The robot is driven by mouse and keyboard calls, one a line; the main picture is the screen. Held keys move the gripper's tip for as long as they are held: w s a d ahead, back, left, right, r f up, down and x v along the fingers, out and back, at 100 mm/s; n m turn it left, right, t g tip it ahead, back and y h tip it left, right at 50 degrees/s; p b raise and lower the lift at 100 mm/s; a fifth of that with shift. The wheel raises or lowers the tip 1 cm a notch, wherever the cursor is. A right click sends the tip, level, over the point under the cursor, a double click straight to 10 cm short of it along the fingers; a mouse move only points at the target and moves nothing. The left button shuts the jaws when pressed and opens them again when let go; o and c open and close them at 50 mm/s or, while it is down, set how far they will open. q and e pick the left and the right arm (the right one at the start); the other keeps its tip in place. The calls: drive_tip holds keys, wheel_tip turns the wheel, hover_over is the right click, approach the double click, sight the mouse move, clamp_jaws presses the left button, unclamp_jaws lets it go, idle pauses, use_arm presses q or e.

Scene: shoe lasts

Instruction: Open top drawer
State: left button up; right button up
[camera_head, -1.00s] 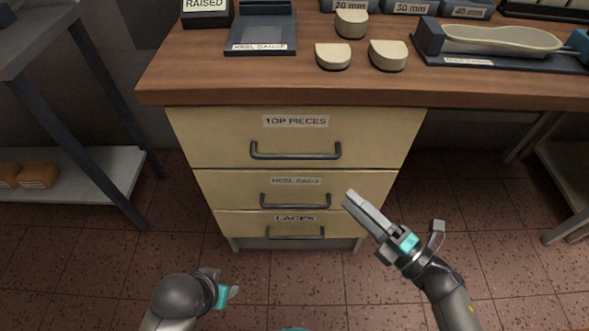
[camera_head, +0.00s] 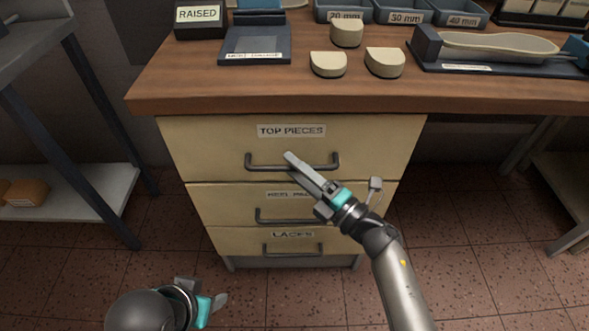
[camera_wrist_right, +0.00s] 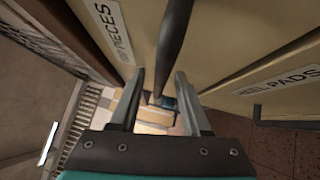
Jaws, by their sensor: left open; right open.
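The top drawer (camera_head: 220,143), labelled TOP PIECES, is closed flush in the cream cabinet under the wooden bench. Its dark bar handle (camera_head: 262,167) runs across the drawer front. My right gripper (camera_head: 290,162) is at the middle of this handle in the head view, open. In the right wrist view the handle (camera_wrist_right: 174,45) reaches down between the two spread fingers of the right gripper (camera_wrist_right: 160,88); I cannot tell if they touch it. My left gripper (camera_head: 210,300) is low at the bottom left, away from the cabinet, open and empty.
Below are the HEEL PADS drawer (camera_head: 215,205) and the LACES drawer (camera_head: 235,242), both closed with similar handles. The wooden benchtop (camera_head: 200,80) overhangs the drawers and carries heel pieces (camera_head: 328,64) and trays. A grey shelf unit (camera_head: 100,195) stands left. The floor in front is clear.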

drive_tip(key=shift+w+a, duration=0.15)
drive_tip(key=shift+w, duration=0.05)
clamp_jaws()
idle(0.3)
idle(1.1)
